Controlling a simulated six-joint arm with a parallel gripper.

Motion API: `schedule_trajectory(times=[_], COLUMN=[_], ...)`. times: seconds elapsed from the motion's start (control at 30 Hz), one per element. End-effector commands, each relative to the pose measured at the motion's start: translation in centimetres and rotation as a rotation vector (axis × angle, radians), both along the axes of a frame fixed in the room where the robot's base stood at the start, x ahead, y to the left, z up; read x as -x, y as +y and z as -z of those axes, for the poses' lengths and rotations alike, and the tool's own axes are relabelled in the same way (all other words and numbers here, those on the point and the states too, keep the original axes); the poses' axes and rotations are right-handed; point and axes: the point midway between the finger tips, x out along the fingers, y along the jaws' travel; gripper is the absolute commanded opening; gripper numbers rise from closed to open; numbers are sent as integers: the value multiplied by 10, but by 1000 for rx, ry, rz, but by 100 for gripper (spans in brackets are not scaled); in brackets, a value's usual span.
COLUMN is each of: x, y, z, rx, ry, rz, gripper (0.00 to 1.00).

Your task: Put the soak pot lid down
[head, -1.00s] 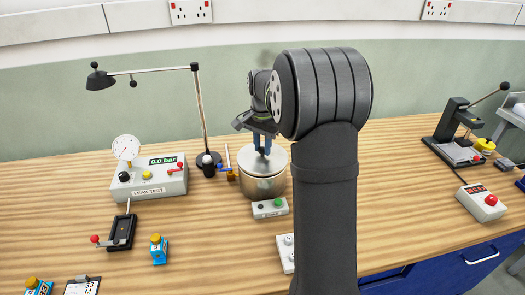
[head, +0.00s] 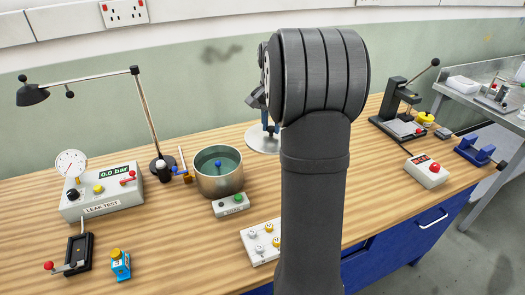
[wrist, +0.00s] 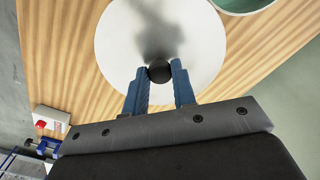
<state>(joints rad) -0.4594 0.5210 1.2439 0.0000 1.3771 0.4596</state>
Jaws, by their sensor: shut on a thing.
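The soak pot lid (wrist: 125,45) is a pale round disc with a black knob (wrist: 159,71). My gripper (wrist: 160,75) is shut on that knob with its blue fingers on either side. In the head view the lid (head: 260,143) is level, right of and behind the soak pot (head: 220,184), partly hidden by my arm. I cannot tell whether it touches the bench. The pot is uncovered and holds greenish liquid with a small blue item (head: 218,163) in it. The pot's rim (wrist: 245,12) shows at the wrist view's top right.
A switch box (head: 230,205) stands before the pot, and a white tray of small parts (head: 262,242) is nearer. The leak tester (head: 100,195) and lamp (head: 145,110) are left. A press (head: 400,115) and red-button box (head: 427,172) are right, with bare bench before them.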

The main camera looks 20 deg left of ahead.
Motion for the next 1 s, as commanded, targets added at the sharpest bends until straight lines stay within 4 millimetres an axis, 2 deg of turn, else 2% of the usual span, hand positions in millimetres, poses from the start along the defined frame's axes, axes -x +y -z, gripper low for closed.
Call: schedule_trajectory(times=[0.03, 0.2, 0.33, 0.43, 0.57, 0.8, 1.0], x=[-18, -61, -79, -85, -89, -95, -98], y=[-14, -52, -71, -73, -54, 2, 31], z=[13, 45, 60, 68, 82, 115, 133], rx=[2, 1, 0, 0, 0, 0, 0], ry=[4, 3, 0, 2, 1, 1, -1], rz=[9, 6, 3, 0, -4, -5, -2], gripper=[0, 0, 0, 0, 0, 0, 0])
